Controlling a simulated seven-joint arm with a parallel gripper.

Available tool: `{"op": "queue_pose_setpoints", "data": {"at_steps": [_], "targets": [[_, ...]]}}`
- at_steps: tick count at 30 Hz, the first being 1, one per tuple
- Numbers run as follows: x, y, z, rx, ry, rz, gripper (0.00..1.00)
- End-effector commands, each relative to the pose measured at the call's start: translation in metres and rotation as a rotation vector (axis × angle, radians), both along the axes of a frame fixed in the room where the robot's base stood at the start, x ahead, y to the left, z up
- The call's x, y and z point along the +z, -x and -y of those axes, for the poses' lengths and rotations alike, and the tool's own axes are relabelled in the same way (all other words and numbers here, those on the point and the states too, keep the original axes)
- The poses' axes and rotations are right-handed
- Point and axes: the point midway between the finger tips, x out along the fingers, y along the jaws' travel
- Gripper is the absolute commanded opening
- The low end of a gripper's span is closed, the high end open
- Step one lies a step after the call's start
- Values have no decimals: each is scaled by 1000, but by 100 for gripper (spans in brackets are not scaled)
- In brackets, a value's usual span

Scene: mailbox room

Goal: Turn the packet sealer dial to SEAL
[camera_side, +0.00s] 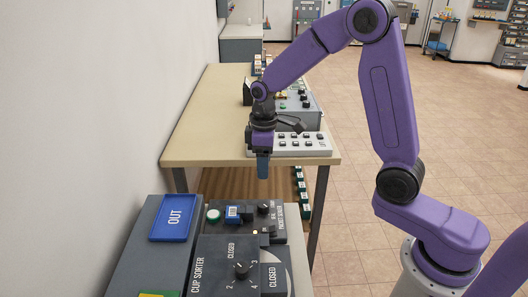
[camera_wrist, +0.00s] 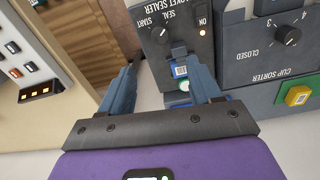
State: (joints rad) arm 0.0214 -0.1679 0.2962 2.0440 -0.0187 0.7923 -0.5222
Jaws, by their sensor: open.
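The packet sealer (camera_side: 280,233) is a dark grey box at the lower middle of the side view, and it also shows in the wrist view (camera_wrist: 183,45). Its dial (camera_wrist: 160,35) is a small black knob beside the START and SEAL labels; in the side view the dial (camera_side: 263,207) is small. I cannot tell for certain which label it points at. My gripper (camera_wrist: 160,62) is open, with nothing between its blue fingers. In the side view my gripper (camera_side: 262,168) hangs pointing down, above and behind the sealer, apart from the dial.
A blue barcoded block (camera_wrist: 181,71) and a green-white button (camera_side: 214,215) sit on the sealer. The cup sorter (camera_side: 225,265) adjoins in front; a blue OUT tray (camera_side: 175,217) is left. A bench with a button panel (camera_side: 290,143) stands behind.

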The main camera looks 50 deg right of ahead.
Motion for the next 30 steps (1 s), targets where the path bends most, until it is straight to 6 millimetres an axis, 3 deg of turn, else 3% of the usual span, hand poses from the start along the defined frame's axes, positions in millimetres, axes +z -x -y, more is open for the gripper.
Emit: {"op": "queue_pose_setpoints", "data": {"at_steps": [7,22,30], "targets": [[26,0,0,0,-1,1,63],[31,3,-3,8,0,0,63],[39,39,-25,77,-5,5,63]]}}
